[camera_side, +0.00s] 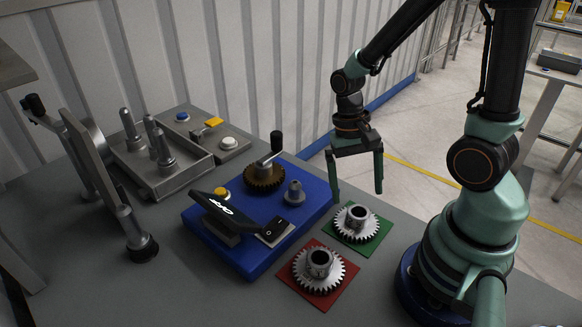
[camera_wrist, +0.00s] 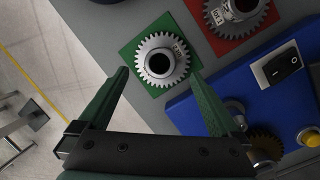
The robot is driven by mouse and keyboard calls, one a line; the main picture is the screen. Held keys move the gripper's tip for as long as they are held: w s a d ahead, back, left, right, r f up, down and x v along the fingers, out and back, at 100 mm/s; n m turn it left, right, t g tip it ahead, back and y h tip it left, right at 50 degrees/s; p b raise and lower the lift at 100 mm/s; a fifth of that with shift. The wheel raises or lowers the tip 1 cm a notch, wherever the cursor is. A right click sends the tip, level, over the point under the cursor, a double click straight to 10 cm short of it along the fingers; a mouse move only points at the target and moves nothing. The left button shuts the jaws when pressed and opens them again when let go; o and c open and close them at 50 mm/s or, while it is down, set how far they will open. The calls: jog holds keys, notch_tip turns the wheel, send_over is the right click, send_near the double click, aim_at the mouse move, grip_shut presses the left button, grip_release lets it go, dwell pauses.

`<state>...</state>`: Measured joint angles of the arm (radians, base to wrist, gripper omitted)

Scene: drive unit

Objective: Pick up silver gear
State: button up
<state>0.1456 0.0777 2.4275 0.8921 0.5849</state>
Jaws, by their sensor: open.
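One silver gear (camera_side: 356,221) with a raised hub lies flat on a green square pad (camera_side: 379,234). It also shows in the wrist view (camera_wrist: 148,66), just beyond and between the fingertips. A second silver gear (camera_side: 319,265) lies on a red square pad (camera_side: 332,297), nearer the side camera; part of it shows at the top of the wrist view (camera_wrist: 236,12). My gripper (camera_side: 357,192) is open and empty, fingers pointing down, above and behind the green pad. In the wrist view my gripper (camera_wrist: 160,80) has its fingers apart, touching neither gear.
A blue drive unit (camera_side: 237,255) stands left of the pads, with a brown gear and crank (camera_side: 265,175), a grey post (camera_side: 294,193), a black switch and a yellow button. A metal tray with pegs (camera_side: 187,181) stands behind. Bare grey table lies in front.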

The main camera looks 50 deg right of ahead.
aim_at(358, 207)
jog(key=shift+x, duration=2.8)
jog(key=shift+c, duration=0.3)
jog(key=c, duration=1.3)
jog(key=shift+o, duration=0.2)
jog(key=shift+w+r, duration=0.1)
jog(key=shift+r, duration=0.05)
